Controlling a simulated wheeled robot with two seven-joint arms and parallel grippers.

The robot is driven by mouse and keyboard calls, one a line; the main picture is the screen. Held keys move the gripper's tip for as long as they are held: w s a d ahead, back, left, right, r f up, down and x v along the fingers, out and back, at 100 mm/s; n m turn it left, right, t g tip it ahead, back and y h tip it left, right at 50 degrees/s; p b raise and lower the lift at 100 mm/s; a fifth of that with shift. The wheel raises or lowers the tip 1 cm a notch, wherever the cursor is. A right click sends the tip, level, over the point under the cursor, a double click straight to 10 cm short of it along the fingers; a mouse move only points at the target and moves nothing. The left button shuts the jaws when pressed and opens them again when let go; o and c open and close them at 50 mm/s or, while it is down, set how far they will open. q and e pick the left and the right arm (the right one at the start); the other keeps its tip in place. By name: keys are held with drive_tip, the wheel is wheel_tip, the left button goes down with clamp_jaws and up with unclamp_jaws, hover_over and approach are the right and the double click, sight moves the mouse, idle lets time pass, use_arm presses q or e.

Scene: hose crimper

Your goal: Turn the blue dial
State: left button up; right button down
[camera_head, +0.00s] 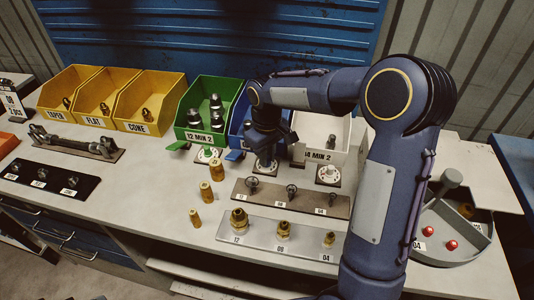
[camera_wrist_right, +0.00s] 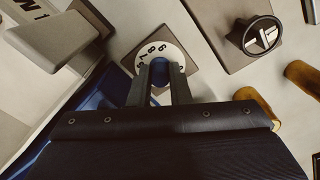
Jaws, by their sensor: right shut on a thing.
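The blue dial (camera_wrist_right: 159,69) shows in the right wrist view as a small blue knob on a white disc (camera_wrist_right: 148,50) with black numbers. The disc sits on a square grey-brown plate. My right gripper (camera_wrist_right: 160,72) points down at the dial, with its two dark fingers on either side of the knob, shut on it. In the head view my right gripper (camera_head: 265,161) is over the dial in front of the blue bin, and it hides most of the dial. My left gripper is not in view.
A green bin (camera_head: 188,135) with a green dial (camera_head: 208,155) stands left of my gripper. A white bin (camera_head: 335,157) with a white dial (camera_head: 328,174) stands right. Brass fittings (camera_head: 217,170) and a rack of small valve-like handles (camera_head: 291,200) lie close in front.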

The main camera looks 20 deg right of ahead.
idle(0.4)
drive_tip(key=c, duration=1.3)
unclamp_jaws()
drive_tip(key=shift+c, duration=0.2)
wheel_tip(320, 180, up, 8)
drive_tip(key=shift+f, duration=0.2)
drive_tip(key=shift+r, duration=0.15)
drive_tip(key=shift+s, duration=0.1)
